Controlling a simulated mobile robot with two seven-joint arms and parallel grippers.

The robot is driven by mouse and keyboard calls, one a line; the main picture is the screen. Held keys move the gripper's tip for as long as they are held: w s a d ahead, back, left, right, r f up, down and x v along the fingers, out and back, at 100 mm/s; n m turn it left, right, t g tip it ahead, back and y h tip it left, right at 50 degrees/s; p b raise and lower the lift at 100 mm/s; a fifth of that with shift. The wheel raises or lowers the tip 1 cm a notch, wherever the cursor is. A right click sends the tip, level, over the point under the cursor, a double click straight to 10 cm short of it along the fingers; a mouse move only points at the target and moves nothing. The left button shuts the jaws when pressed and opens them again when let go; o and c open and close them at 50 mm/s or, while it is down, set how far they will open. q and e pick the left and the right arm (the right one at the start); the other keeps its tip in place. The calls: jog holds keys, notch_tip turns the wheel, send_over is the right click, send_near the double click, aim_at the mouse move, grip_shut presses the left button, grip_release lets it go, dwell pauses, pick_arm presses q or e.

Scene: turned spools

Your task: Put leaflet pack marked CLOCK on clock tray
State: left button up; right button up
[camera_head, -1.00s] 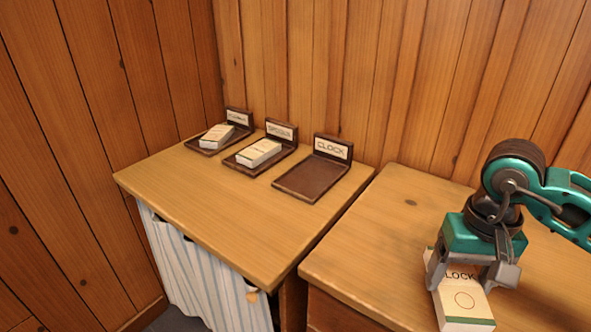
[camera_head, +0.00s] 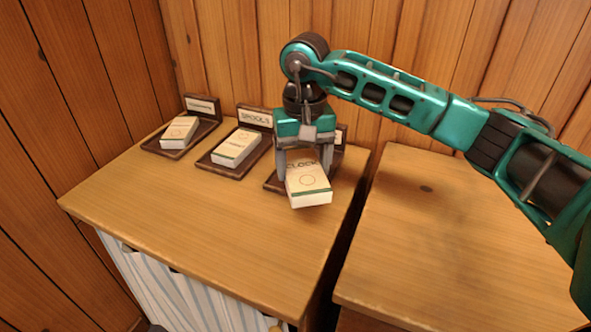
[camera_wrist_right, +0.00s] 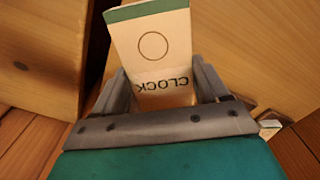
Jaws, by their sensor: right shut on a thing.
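The leaflet pack marked CLOCK (camera_head: 309,187) is a white box with a green band and a printed circle. My right gripper (camera_head: 305,172) is shut on it, with a finger on each side. The pack is in front of and over the clock tray (camera_head: 272,182), a dark brown tray at the right of the row. The gripper and pack hide most of the tray and its label. I cannot tell whether the pack touches the tray. In the right wrist view the pack (camera_wrist_right: 153,45) sits between the fingers. My left gripper is not in view.
Two similar trays hold white packs: the SPOOLS tray (camera_head: 223,172) in the middle and another tray (camera_head: 164,154) at the left. The front of the table (camera_head: 200,225) is clear. A gap separates it from the bare right-hand counter (camera_head: 450,250).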

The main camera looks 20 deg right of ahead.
pick_arm(q)
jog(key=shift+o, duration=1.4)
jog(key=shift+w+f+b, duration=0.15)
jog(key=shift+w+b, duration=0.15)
jog(key=shift+b, duration=0.15)
pick_arm(e)
jog(key=w+d+r+m+b, duration=0.1)
jog(key=w+d+r+m, duration=0.6)
jog(key=w+r, duration=0.45)
jog(key=f+b, duration=0.1)
jog(key=f, duration=0.4)
jog(key=w+f+b, duration=0.1)
jog(key=f, duration=0.4)
jog(key=f+b, duration=0.1)
jog(key=f, duration=0.4)
jog(key=shift+w+f, duration=0.15)
jog(key=shift+f, duration=0.25)
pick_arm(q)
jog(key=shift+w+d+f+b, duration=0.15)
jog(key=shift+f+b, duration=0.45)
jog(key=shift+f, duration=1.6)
pick_arm(e)
jog(key=shift+f, duration=2.5)
jog(key=shift+f, duration=0.2)
jog(key=o, duration=1.1)
